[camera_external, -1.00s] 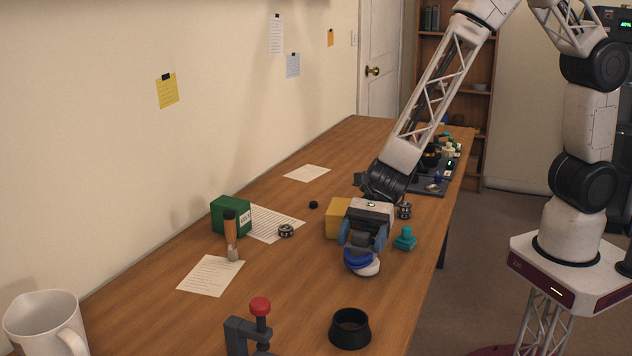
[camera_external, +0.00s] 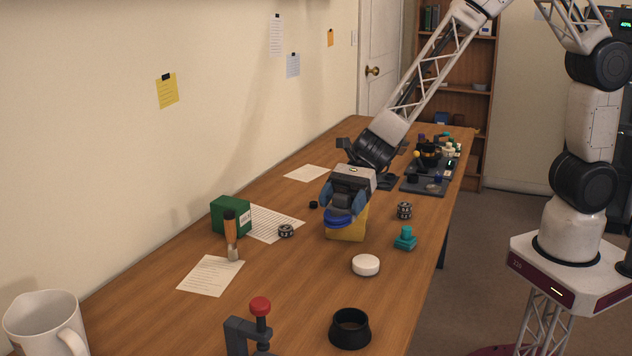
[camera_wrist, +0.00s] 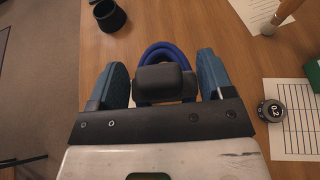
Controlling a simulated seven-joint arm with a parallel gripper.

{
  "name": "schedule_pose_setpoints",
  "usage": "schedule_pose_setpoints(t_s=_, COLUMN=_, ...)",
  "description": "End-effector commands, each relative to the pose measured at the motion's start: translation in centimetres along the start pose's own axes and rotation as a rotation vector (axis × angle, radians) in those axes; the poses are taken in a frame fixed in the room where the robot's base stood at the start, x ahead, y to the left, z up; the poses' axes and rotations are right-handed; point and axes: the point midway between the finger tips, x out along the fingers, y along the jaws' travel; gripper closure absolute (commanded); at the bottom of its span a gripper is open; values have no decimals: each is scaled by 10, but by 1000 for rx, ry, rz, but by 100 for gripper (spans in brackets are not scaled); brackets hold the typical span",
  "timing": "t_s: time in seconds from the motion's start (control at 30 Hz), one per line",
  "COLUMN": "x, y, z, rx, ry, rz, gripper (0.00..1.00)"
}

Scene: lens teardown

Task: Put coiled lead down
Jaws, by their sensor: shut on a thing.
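The coiled lead is a blue loop (camera_external: 340,222) held at the lower end of my gripper (camera_external: 346,209). In the wrist view the blue coil (camera_wrist: 161,52) sits between the two blue fingers of my gripper (camera_wrist: 162,80), with a dark block in front of part of it. My gripper is shut on the coil. In the external view the coil is over or in front of the yellow box (camera_external: 350,232); I cannot tell if it touches the box. My gripper hides much of the box.
A white disc (camera_external: 366,265) and a teal part (camera_external: 405,239) are in front and to the right. A dark ring (camera_external: 350,328) and a red-knobbed clamp (camera_external: 260,310) stand nearer the camera. A green box (camera_external: 231,215), brush (camera_external: 231,240) and papers (camera_external: 211,275) lie left.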

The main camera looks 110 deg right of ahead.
Motion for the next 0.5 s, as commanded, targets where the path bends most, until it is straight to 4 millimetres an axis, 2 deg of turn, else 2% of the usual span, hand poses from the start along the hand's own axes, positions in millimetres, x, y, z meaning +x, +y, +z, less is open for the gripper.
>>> schedule_pose_setpoints(t_s=0.1, x=-20, y=-27, z=-7, rx=12, ry=-1, rz=-35, gripper=53)
schedule_pose_setpoints(t_s=0.5, x=-87, y=-101, z=-35, rx=55, ry=-1, rz=-137, gripper=53)
